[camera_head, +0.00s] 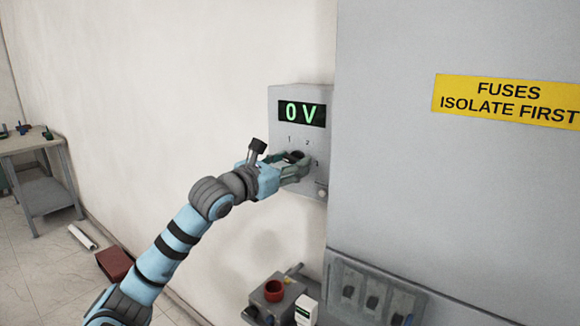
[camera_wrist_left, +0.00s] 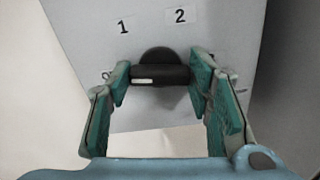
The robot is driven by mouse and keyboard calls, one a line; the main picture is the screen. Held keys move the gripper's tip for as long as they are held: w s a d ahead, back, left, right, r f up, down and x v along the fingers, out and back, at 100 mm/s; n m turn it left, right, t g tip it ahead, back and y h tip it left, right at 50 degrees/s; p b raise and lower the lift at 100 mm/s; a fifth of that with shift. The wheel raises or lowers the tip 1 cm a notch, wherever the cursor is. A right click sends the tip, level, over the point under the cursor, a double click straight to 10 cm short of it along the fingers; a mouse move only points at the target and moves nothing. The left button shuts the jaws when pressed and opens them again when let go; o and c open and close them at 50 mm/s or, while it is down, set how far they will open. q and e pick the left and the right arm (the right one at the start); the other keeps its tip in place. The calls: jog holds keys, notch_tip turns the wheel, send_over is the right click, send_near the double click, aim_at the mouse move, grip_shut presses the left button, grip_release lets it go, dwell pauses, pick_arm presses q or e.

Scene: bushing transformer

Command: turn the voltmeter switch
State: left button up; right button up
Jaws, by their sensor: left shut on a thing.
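The voltmeter (camera_head: 278,106) is a grey box on the wall. Its green display (camera_head: 302,113) reads 0 V. The black voltmeter switch (camera_wrist_left: 160,66) has a round base and a bar handle lying nearly level in the left wrist view. A white mark shows on the left part of the handle, towards a partly hidden label at left, perhaps 0. Labels 1 and 2 are above it. My left gripper (camera_head: 294,165) is shut on the handle, with one teal-padded finger at each end; it also shows in the left wrist view (camera_wrist_left: 160,82). My right gripper is out of view.
A large grey cabinet (camera_head: 400,190) with a yellow "FUSES ISOLATE FIRST" sign (camera_head: 506,99) stands close to the voltmeter's right. Below are a grey box with a red part (camera_head: 274,291) and a switch panel (camera_head: 374,290). A table (camera_head: 30,143) stands far left.

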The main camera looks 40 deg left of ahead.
pick_arm(q)
jog(key=m+b, duration=0.1)
jog(key=m, duration=0.6)
jog(key=shift+b, duration=0.4)
jog(key=m, duration=0.4)
jog(key=shift+m, duration=0.3)
jog(key=m, duration=0.4)
jog(key=shift+m, duration=0.3)
jog(key=m+p, duration=0.1)
jog(key=m, duration=0.8)
jog(key=shift+p, duration=0.35)
jog(key=m+p, duration=0.1)
jog(key=m, duration=0.3)
jog(key=shift+m, duration=0.3)
jog(key=shift+m+p, duration=0.35)
jog(key=shift+m, duration=1.75)
